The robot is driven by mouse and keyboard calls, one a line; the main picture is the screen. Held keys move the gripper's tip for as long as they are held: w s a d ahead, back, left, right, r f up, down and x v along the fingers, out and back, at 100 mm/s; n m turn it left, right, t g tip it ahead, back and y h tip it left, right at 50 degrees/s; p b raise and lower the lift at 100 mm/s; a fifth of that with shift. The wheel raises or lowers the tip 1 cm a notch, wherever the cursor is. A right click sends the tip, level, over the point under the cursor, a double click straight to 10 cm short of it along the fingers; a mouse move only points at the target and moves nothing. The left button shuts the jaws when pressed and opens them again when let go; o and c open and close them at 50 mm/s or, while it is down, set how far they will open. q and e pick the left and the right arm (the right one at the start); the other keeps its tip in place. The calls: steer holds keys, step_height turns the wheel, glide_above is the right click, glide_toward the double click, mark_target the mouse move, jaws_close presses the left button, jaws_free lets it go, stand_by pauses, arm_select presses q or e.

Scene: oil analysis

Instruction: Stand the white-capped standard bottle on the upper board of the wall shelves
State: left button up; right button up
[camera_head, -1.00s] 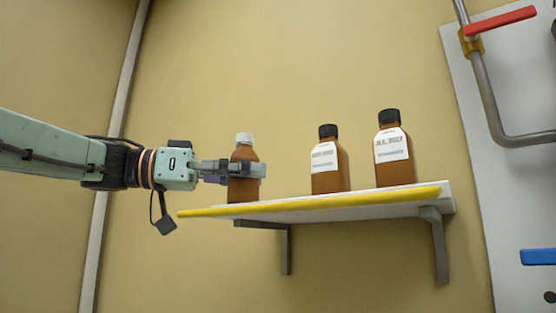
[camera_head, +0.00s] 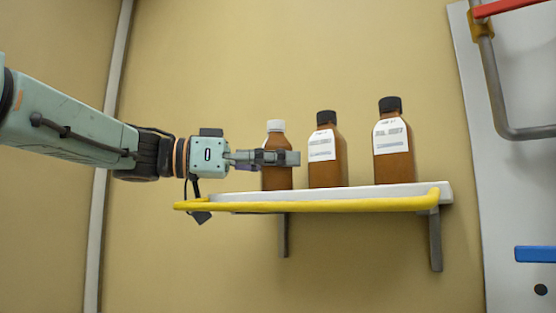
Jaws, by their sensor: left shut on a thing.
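The white-capped brown bottle (camera_head: 277,178) is upright at the left part of the shelf board (camera_head: 330,193). My left gripper (camera_head: 280,158) comes in from the left and is shut around the bottle's upper body, hiding part of it. The bottle's base appears at the level of the board; I cannot tell whether it touches. The board is white with a yellow front rail (camera_head: 320,206) and is held by grey brackets. My right gripper is not in view.
Two black-capped brown bottles with white labels, a middle one (camera_head: 328,165) and a right one (camera_head: 393,150), stand on the board right of the held bottle. The middle one is close to my gripper's fingertips. A grey pipe (camera_head: 490,80) and a white panel are at the far right.

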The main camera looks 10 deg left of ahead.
arm_select(q)
steer(key=shift+w+a+f, duration=0.1)
steer(key=shift+f, duration=0.05)
steer(key=o, duration=1.2)
steer(key=shift+o, duration=0.4)
steer(key=shift+d, duration=0.2)
steer(key=shift+a, duration=0.1)
